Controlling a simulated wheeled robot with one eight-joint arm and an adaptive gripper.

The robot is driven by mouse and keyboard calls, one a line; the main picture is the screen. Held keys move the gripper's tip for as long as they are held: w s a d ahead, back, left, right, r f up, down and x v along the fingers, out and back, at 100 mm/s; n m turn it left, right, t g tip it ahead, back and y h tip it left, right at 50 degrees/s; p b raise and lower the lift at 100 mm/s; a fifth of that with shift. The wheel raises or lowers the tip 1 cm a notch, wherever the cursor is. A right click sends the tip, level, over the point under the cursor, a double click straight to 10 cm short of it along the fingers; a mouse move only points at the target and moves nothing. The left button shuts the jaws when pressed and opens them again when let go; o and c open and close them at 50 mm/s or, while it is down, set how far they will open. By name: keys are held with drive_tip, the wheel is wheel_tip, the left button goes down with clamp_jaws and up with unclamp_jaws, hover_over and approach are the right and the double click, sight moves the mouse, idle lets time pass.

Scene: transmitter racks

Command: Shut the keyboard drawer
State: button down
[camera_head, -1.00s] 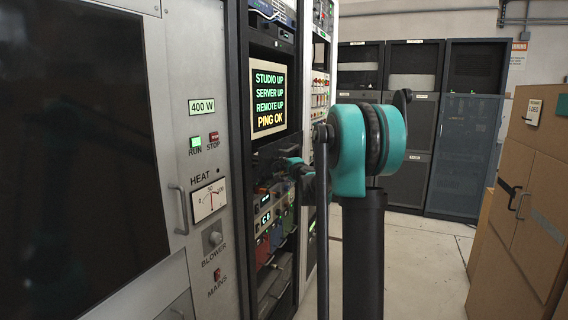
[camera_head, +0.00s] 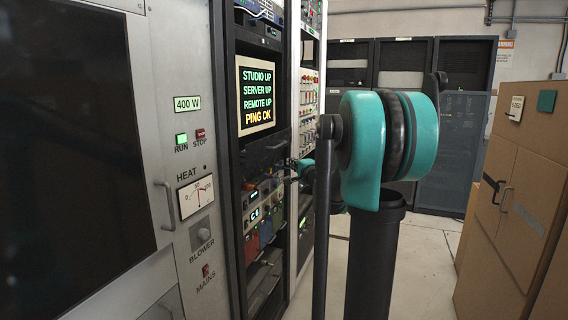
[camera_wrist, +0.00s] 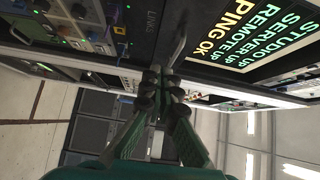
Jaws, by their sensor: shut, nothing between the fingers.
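The keyboard drawer (camera_head: 264,156) is a dark panel under the status screen in the middle rack. Its front looks close to flush with the rack, but a small gap cannot be ruled out. In the wrist view the dark drawer front (camera_wrist: 150,35) carries a grey bar handle (camera_wrist: 179,48). My gripper (camera_wrist: 160,76) is shut and empty, its fingertips close to the drawer front beside the handle. Whether they touch is unclear. In the head view my gripper (camera_head: 296,166) is small and dark in front of the rack, partly hidden by my arm.
The status screen (camera_head: 256,95) is above the drawer, and a panel with knobs and coloured modules (camera_head: 262,215) is below. A grey transmitter cabinet (camera_head: 185,130) stands left. Cardboard boxes (camera_head: 510,200) stand right. Pale floor (camera_head: 425,255) is clear between.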

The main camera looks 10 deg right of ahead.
approach(270, 153)
drive_tip(key=w, duration=0.5)
drive_tip(key=shift+w+a, duration=0.3)
drive_tip(key=shift+a, duration=0.25)
